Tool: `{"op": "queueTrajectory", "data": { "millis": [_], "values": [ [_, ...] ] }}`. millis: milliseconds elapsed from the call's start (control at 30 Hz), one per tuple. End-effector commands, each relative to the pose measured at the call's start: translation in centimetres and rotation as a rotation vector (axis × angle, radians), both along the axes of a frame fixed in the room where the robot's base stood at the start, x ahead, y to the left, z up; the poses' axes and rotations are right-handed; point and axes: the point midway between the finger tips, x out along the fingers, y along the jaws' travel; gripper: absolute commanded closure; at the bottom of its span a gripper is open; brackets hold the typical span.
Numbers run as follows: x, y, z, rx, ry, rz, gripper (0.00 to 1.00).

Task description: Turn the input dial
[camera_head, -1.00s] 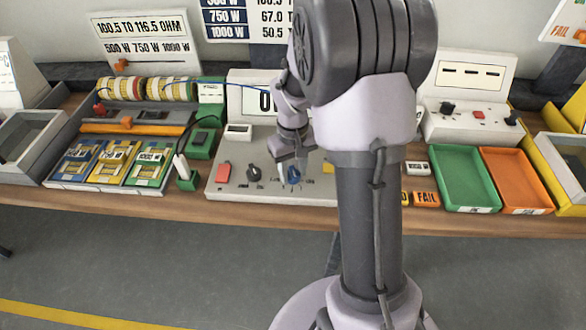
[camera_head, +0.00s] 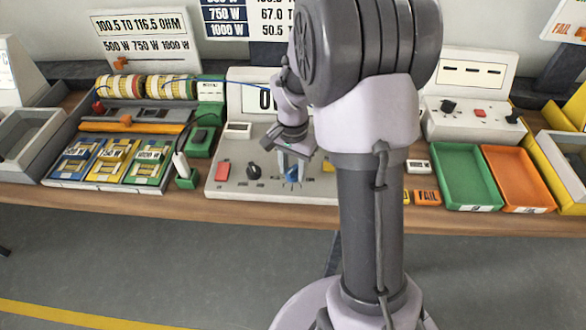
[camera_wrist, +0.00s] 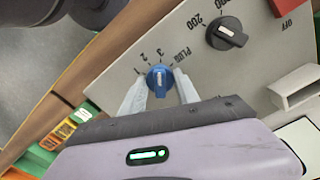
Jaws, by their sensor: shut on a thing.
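The blue input dial (camera_wrist: 159,81) sits on the grey panel, with the marks 1, 2, 3 and PLUG around it in the wrist view. In the head view the blue dial (camera_head: 292,174) is partly covered by my gripper (camera_head: 290,168). In the wrist view my gripper (camera_wrist: 160,88) has one finger on each side of the dial and is shut on it. The dial's white pointer line shows on its face. The grey panel (camera_head: 225,190) also carries a black dial (camera_head: 254,171) to the left of the blue one.
A red switch (camera_head: 222,172) is at the panel's left. Green (camera_head: 440,185) and orange (camera_head: 548,185) trays lie to the right. My arm hides part of the bench.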

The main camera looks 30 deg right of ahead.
Motion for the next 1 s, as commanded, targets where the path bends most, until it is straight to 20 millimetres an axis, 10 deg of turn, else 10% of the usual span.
{"op": "queueTrajectory", "data": {
  "millis": [1000],
  "values": [
    [-0.07,0.03,-0.11,0.000,0.002,-0.757,1.00]
  ]
}}
